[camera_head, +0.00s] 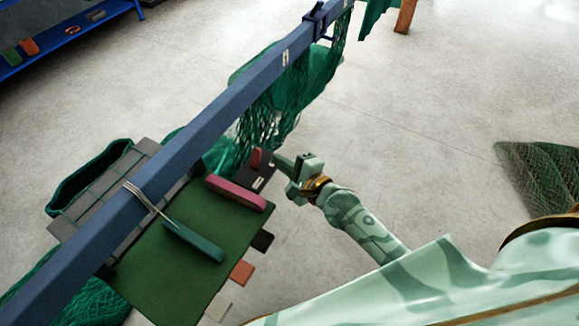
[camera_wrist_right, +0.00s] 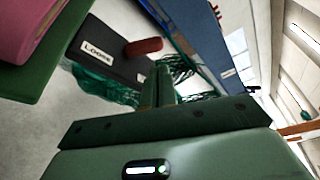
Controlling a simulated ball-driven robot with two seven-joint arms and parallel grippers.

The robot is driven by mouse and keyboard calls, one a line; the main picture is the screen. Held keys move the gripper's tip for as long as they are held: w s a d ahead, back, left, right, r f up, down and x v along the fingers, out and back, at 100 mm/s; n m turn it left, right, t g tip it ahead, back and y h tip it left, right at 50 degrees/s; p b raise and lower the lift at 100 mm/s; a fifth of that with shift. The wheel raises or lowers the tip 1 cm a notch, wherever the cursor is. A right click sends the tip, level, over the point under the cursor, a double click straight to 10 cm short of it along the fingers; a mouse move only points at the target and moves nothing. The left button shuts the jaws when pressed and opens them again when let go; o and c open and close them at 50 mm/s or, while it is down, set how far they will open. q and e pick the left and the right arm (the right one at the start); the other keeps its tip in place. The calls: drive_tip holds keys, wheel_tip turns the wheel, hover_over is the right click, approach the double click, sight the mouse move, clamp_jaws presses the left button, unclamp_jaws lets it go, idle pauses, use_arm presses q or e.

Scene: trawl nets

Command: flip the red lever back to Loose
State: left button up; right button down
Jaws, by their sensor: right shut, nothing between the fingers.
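The red lever (camera_head: 255,158) stands on a dark plate (camera_head: 264,171) beside the green board. Two small white labels show on the plate, too small to read in the head view. In the right wrist view, the red lever (camera_wrist_right: 144,46) lies to the right of a white label reading LOOSE (camera_wrist_right: 97,52), apart from it. The plate's other label is not seen there. My right gripper (camera_head: 279,159) is shut and empty, its tips just right of the lever. Its closed fingers (camera_wrist_right: 158,90) point toward the plate's right end; I cannot tell whether they touch the lever. My left gripper is out of view.
A blue beam (camera_head: 205,122) runs diagonally behind the plate, with green netting (camera_head: 270,112) hanging from it. The green board (camera_head: 170,262) carries a pink bar (camera_head: 236,193) and a teal tool (camera_head: 193,241). Open floor lies to the right, with a net pile (camera_head: 545,175) farther off.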

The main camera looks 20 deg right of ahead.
sight(259, 152)
drive_tip(key=shift+x, duration=2.4)
drive_tip(key=shift+s+a+r+n+t+b, duration=0.15)
drive_tip(key=shift+n+b, duration=0.1)
drive_tip(key=shift+n, duration=0.15)
drive_tip(key=shift+a+n+t+b, duration=0.1)
drive_tip(key=shift+n+t+b, duration=0.1)
drive_tip(key=shift+n, duration=0.2)
drive_tip(key=shift+s+a+r+n+t+b, duration=0.1)
drive_tip(key=shift+s+a+n+t+b, duration=0.1)
drive_tip(key=shift+n, duration=0.4)
drive_tip(key=shift+s+a+r+n+t+b, duration=0.1)
drive_tip(key=shift+n+t+b, duration=0.1)
drive_tip(key=shift+n, duration=0.4)
drive_tip(key=n, duration=0.1)
drive_tip(key=n+t, duration=0.1)
drive_tip(key=shift+s+a+r+n, duration=0.25)
drive_tip(key=shift+a+n, duration=0.05)
drive_tip(key=shift+a, duration=0.1)
drive_tip(key=shift+s, duration=0.1)
